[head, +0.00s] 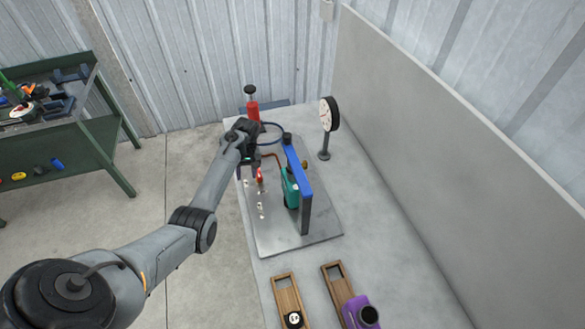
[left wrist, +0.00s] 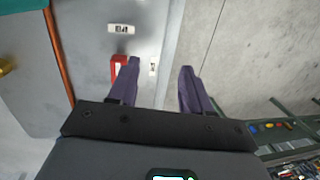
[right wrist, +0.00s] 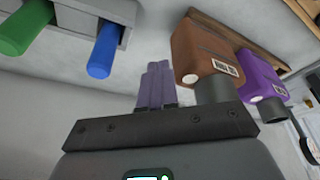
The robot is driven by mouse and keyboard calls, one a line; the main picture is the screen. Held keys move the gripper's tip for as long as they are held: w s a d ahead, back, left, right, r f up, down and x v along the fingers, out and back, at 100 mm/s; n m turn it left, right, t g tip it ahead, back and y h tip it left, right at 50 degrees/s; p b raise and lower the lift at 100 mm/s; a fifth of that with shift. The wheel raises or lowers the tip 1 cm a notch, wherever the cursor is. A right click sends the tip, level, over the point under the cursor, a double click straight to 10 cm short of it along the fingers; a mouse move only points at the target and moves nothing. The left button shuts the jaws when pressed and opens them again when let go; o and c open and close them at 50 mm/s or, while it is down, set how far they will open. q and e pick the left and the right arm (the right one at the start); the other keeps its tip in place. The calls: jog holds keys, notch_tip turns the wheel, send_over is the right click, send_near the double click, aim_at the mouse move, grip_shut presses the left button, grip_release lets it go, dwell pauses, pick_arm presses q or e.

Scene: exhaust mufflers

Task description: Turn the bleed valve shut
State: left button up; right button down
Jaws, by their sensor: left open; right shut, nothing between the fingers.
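A small red handle (head: 260,175), which looks like the bleed valve, stands on the grey base plate (head: 290,240) of the rig. Small pale labels lie near it. In the left wrist view, the red handle (left wrist: 117,70) is beside the left-hand finger and partly covered by it. My left gripper (left wrist: 160,66) is open, its fingers pointing at the plate with nothing seen between them. I cannot tell whether the finger touches the handle. In the head view, my left gripper (head: 248,170) hangs just left of the handle. My right gripper (right wrist: 154,68) is shut and empty, away from the rig.
A teal body (head: 290,187), blue-topped post (head: 299,172), red cylinder (head: 252,108) and dial gauge (head: 328,114) crowd around the handle. A copper pipe (left wrist: 60,55) runs close by. Brown (right wrist: 195,52) and purple (right wrist: 262,76) canisters are near my right gripper.

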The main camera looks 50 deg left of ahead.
pick_arm(q)
jog(key=w+a+r+t+b, duration=0.2)
jog(key=w+r, duration=0.3)
jog(key=w, duration=0.1)
jog(key=f, duration=0.6)
jog(key=f+b, duration=0.1)
jog(key=f, duration=0.2)
jog(key=shift+s+d+f, duration=0.15)
jog(key=shift+d+f, duration=0.1)
jog(key=shift+f, duration=0.1)
pick_arm(e)
jog(key=f, duration=0.4)
jog(key=shift+s+d, duration=0.15)
jog(key=shift+s, duration=0.1)
pick_arm(q)
grip_shut()
